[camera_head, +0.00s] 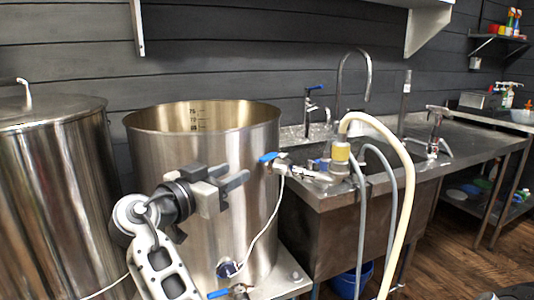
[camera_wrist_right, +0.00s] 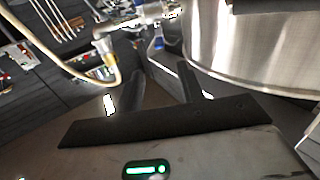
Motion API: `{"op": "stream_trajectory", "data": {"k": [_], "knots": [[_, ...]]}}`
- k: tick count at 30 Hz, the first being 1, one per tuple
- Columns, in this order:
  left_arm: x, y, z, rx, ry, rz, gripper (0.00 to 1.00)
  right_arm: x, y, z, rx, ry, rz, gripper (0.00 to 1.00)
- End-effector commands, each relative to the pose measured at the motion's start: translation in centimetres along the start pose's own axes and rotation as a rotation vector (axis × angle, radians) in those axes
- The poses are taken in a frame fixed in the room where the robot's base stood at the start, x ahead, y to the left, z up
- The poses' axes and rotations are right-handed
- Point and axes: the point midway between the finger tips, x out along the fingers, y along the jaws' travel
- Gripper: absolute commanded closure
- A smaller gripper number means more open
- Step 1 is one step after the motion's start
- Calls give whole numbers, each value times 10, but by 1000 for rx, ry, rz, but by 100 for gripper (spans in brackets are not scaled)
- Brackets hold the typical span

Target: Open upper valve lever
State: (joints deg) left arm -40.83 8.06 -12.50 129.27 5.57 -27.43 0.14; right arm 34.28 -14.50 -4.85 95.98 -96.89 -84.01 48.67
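The upper valve (camera_head: 285,168) sticks out from the upper right side of the open steel kettle (camera_head: 160,140). Its blue lever (camera_head: 268,157) lies near the kettle wall. My right gripper (camera_head: 236,175) is in front of the kettle, left of the lever and apart from it in the head view. Its two dark fingers are spread with nothing between them, as the right wrist view (camera_wrist_right: 162,78) also shows. A lower valve with a blue lever (camera_head: 218,294) sits near the kettle's base, partly cut off by the frame. My left gripper is not in view.
A pale hose (camera_head: 404,180) and grey hoses hang in front of the steel sink counter (camera_head: 340,195), right of the upper valve. A white cable (camera_head: 268,228) runs down the kettle. A lidded steel vessel (camera_head: 55,190) stands at left. A blue bucket (camera_head: 350,280) is below the sink.

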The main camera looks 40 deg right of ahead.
Motion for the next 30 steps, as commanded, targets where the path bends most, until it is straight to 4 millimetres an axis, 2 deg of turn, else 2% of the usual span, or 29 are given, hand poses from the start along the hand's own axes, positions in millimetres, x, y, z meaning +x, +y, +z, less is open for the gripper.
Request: {"op": "stream_trajectory", "data": {"k": [12,18,24,30], "knots": [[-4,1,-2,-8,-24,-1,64,90,0,-2,-4,2,1,62],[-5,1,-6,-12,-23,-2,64,125,0,-2,-3,2,-1,62],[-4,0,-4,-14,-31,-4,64,142,0,0,-3,1,-3,62],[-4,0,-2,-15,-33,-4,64,145,0,0,-3,0,-4,62]]}}
